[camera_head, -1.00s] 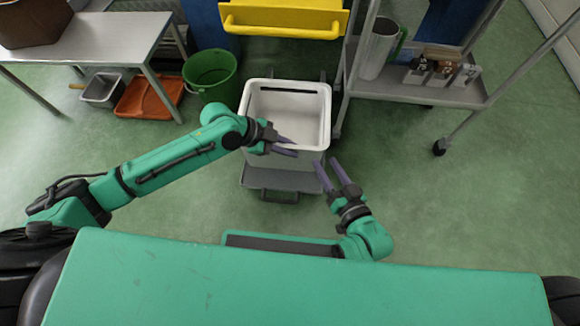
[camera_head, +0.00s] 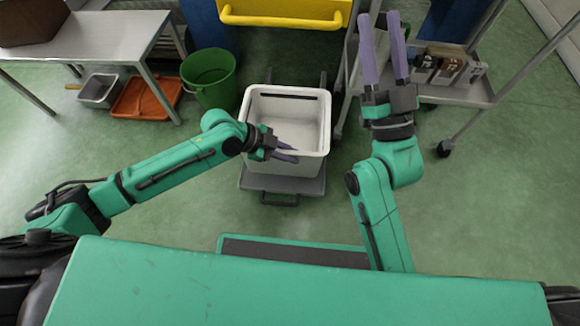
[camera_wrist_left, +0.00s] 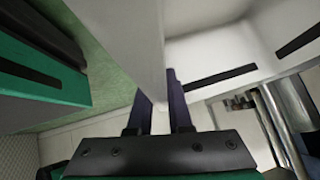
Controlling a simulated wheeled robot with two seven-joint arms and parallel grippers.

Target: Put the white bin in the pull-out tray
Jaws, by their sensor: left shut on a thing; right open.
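The white bin (camera_head: 262,160) is upright and open-topped, in the middle of the head view. It stands over the grey pull-out tray (camera_head: 300,185), whose dark front handle shows at the near side. I cannot tell whether its base rests on the tray; the bin hides most of it. My left gripper (camera_head: 296,153) is shut on the near wall of the bin. In the left wrist view, the fingers (camera_wrist_left: 163,105) lie on either side of the white wall (camera_wrist_left: 135,40). My right gripper (camera_head: 382,18) is open and empty, right of the bin, pointing away from me.
A yellow front with a handle (camera_head: 285,20) is behind the bin. A green bucket (camera_head: 208,80) stands to its left, with an orange tray (camera_head: 145,98) further left. A wheeled metal rack (camera_head: 455,95) is at the right, near my right gripper. The floor at front right is clear.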

